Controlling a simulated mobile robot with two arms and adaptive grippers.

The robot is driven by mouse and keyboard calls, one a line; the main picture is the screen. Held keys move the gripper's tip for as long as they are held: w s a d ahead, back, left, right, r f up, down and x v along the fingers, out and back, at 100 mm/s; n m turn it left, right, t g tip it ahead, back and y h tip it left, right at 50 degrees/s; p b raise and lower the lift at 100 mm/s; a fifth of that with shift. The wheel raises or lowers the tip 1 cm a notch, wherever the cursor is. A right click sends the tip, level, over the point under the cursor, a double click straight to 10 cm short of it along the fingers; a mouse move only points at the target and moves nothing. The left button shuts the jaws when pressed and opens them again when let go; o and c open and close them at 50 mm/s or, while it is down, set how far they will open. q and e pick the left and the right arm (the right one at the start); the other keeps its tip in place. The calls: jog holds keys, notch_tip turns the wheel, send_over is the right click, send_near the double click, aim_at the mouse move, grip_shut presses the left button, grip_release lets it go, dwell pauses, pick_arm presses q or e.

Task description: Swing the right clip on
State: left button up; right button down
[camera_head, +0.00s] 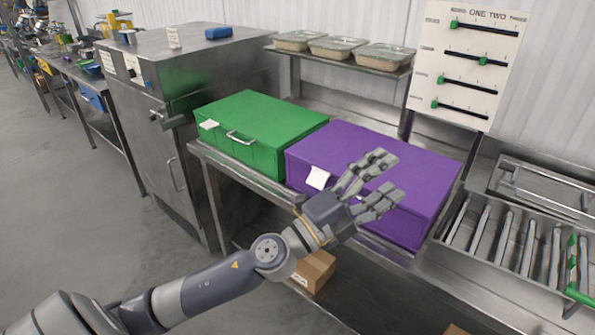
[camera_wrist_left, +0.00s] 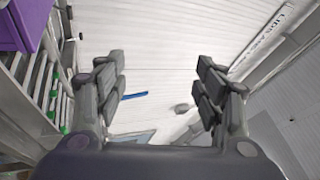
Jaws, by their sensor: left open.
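My left gripper (camera_head: 384,177) is open and empty. In the head view it is in front of the purple box (camera_head: 415,165) and hides part of it; whether it touches the box I cannot tell. The gripper's spread fingers also show in the left wrist view (camera_wrist_left: 161,75), with nothing between them. The purple box has a white tag (camera_head: 318,178) on its front left; the green box (camera_head: 265,122) beside it has a metal handle and a white tag. I cannot make out a clip for certain on either box. My right gripper is not in view.
A shelf with several lidded trays (camera_head: 335,46) hangs behind. A panel of green sliders (camera_head: 468,60) is on the wall. A steel cabinet (camera_head: 165,115) stands left.

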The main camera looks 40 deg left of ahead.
pick_arm(q)
jog(key=d+m+g+h, duration=0.4)
jog(key=m+g+h, duration=0.15)
jog(key=m, duration=0.45)
jog(key=m+g+y, duration=0.5)
jog(key=g+y, duration=0.1)
jog(key=y, duration=0.9)
send_near(315, 181)
jog(key=b+x, duration=0.2)
jog(key=x, duration=0.5)
jog(key=shift+s+f, duration=0.1)
jog(key=shift+f, duration=0.05)
jog(key=shift+w+f+b, duration=0.3)
jog(key=shift+w+b, duration=0.1)
jog(key=shift+b, duration=0.05)
